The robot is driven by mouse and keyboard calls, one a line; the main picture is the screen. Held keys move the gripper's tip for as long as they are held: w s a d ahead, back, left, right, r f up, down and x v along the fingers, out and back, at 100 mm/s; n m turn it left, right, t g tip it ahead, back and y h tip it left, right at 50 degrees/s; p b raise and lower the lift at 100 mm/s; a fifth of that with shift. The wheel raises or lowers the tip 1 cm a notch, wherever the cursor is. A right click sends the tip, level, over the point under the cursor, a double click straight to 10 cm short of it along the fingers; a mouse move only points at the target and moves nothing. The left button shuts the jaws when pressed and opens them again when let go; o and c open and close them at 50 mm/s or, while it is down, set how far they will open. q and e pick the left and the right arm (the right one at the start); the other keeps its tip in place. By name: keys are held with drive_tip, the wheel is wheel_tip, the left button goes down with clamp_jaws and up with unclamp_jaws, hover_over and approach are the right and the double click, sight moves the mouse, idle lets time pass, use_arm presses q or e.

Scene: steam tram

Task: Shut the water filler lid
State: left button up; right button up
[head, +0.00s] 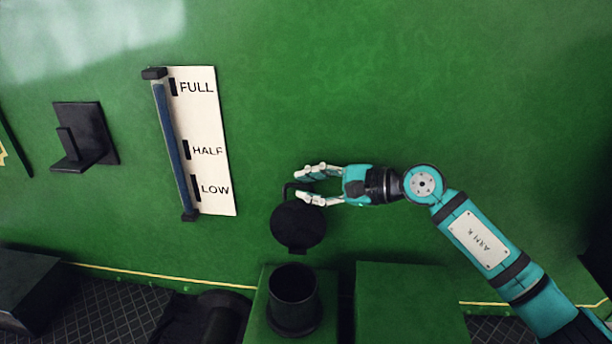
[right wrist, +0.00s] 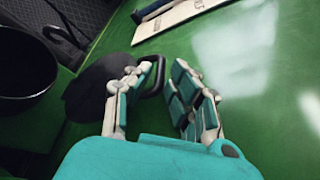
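The water filler lid (head: 298,228) is a round black disc, tilted up and open behind the black filler neck (head: 293,312), whose mouth is uncovered. A dark bent handle (head: 288,188) rises from the lid's upper edge. My right gripper (head: 298,186) reaches in from the right with its fingers apart around the handle area. In the right wrist view the lid (right wrist: 88,88) lies left of the fingers, and the handle loop (right wrist: 157,80) shows in the gap between the fingertips. I cannot tell whether a finger touches it. My left gripper is out of view.
A water gauge (head: 215,140) marked FULL, HALF and LOW is on the green wall left of the lid. A black bracket (head: 85,138) is farther left. A green box (head: 405,305) stands right of the filler. The wall above my right arm is clear.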

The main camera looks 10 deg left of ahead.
drive_tip(key=shift+w+a+f, duration=0.1)
drive_tip(key=shift+a+f, duration=0.05)
drive_tip(key=shift+a, duration=0.3)
clamp_jaws()
